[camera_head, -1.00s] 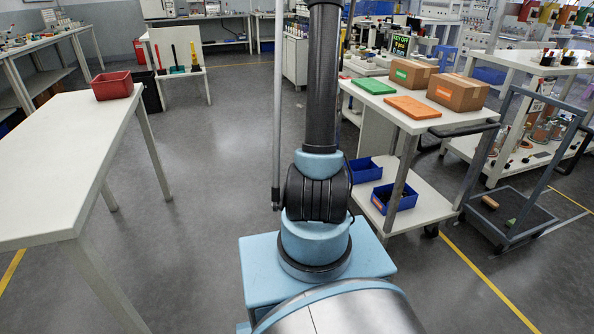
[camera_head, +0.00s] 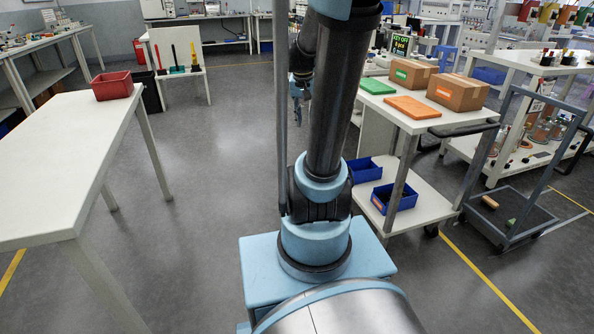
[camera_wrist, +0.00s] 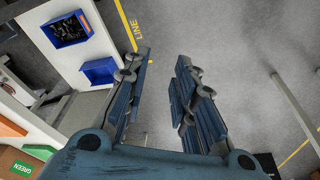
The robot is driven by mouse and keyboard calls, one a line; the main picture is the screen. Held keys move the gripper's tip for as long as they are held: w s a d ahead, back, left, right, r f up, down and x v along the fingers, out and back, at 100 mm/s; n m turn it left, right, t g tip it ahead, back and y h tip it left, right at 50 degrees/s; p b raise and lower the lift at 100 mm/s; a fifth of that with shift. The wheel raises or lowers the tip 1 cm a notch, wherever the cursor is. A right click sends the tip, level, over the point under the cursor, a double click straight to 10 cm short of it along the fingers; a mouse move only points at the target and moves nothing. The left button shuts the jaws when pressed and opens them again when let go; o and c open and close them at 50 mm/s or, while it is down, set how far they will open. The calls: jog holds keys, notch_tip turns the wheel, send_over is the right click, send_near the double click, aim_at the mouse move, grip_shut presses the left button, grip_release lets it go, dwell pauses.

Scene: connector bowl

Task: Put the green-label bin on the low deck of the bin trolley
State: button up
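The white bin trolley shows at right in the head view; its low deck (camera_head: 428,207) also shows in the wrist view (camera_wrist: 98,37). A blue bin (camera_head: 381,206) with dark contents stands on this deck; in the wrist view (camera_wrist: 72,42) it has an orange label. A second blue bin (camera_head: 364,178) is at the deck's left, partly hidden by my arm. It looks empty in the wrist view (camera_wrist: 100,70); I see no label on it. My gripper (camera_head: 298,112) is open and empty; its fingers (camera_wrist: 163,68) point at bare floor beside the deck.
The top deck (camera_head: 368,100) carries a green panel (camera_head: 376,86), an orange panel (camera_head: 412,107), a green-label carton (camera_head: 415,77) and an orange-label carton (camera_head: 460,92). A red bin (camera_head: 112,86) stands on the left table (camera_head: 55,165). A dark cart (camera_head: 510,215) stands right. Floor between table and trolley is clear.

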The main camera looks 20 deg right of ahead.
jog(key=s+a+f+n, duration=0.2)
jog(key=s+a+f, duration=0.1)
jog(key=s, duration=0.6)
jog(key=s+a+f+n+y, duration=0.1)
jog(key=s+a+f, duration=0.3)
jog(key=s, duration=0.6)
jog(key=shift+a+f+n, duration=0.3)
jog(key=shift+f+n, duration=0.25)
jog(key=shift+n, duration=0.25)
